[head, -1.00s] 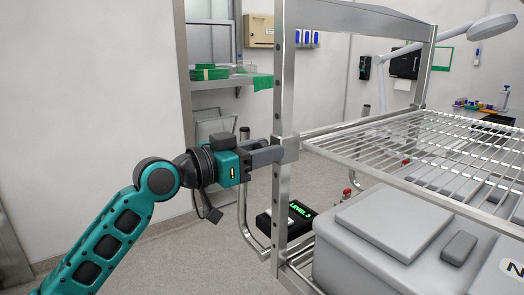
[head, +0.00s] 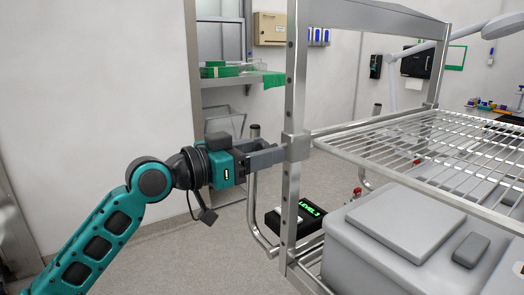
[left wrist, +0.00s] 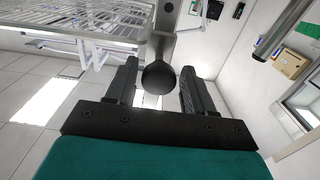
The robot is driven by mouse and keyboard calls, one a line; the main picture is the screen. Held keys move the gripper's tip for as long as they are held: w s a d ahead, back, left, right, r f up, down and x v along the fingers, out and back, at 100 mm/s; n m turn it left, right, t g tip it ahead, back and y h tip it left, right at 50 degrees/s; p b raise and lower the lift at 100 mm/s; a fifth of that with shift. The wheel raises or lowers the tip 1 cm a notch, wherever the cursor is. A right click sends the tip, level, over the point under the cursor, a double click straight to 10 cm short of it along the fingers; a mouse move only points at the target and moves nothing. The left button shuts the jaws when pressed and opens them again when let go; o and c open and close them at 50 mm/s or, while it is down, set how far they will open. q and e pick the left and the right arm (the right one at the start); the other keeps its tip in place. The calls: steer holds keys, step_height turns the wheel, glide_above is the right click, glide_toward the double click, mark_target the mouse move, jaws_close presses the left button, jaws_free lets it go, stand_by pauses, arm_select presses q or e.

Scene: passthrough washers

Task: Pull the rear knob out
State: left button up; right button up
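The rear knob (left wrist: 158,77) is a dark round ball on the metal post (left wrist: 162,45). In the left wrist view it sits between the two fingers of my left gripper (left wrist: 160,90). The fingers are apart, with a narrow gap on each side of the knob. In the head view my left gripper (head: 268,155) is level with the grey collar (head: 296,146) on the rack's upright post, at its left side. The knob is hidden there by the fingers. My right gripper is not in view.
A wire shelf (head: 420,150) extends right from the post. Below it are grey lidded boxes (head: 390,230) and a black device with a green "LEVEL 3" display (head: 308,208). A side shelf with green items (head: 220,72) is behind. The floor left of the rack is clear.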

arm_select(q)
steer(key=shift+o, duration=0.5)
steer(key=shift+d, duration=0.1)
steer(key=b+v, duration=0.2)
steer(key=v, duration=1)
steer(key=shift+s+a, duration=0.2)
steer(key=shift+a, duration=0.15)
